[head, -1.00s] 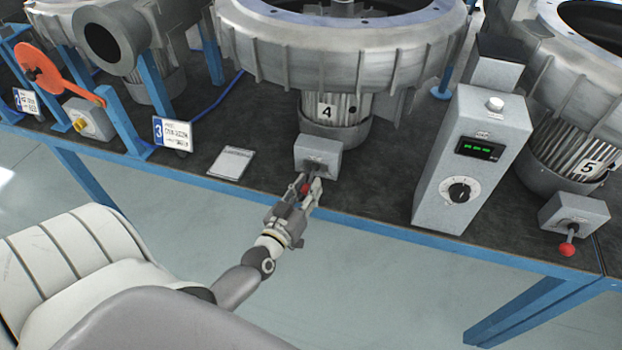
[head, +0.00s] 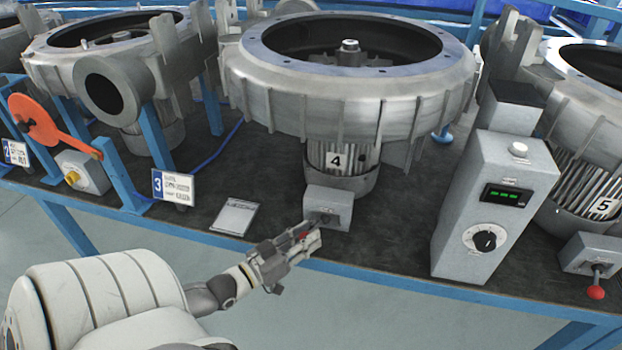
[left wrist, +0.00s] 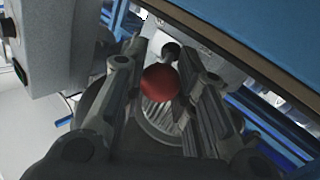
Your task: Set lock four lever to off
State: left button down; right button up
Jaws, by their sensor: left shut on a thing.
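The lock four lever box (head: 328,208) is a small grey box at the bench's front edge, below the blower marked 4 (head: 345,158). Its lever has a red knob (head: 304,236), mostly covered by my fingers in the head view. My left gripper (head: 308,240) reaches it from the left and is shut on the lever at the knob. In the left wrist view the red knob (left wrist: 160,82) sits between the two fingers, with the dark lever shaft behind it. The lever's exact angle and the box's markings are too small to read. My right gripper is not in view.
A grey control box (head: 490,205) with a dial and green display stands to the right. Beyond it is another lever box (head: 592,255) with a red knob, by blower 5. A white card (head: 234,217) lies left of lock four. Blower 3's sign (head: 173,187) stands farther left.

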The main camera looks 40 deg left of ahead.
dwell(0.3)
pick_arm(q)
jog(key=c, duration=1.1)
grip_release()
jog(key=s, duration=0.4)
jog(key=s+a, duration=0.1)
jog(key=s, duration=0.3)
jog(key=s+a, duration=0.1)
jog(key=s, duration=0.3)
jog(key=shift+f, duration=0.1)
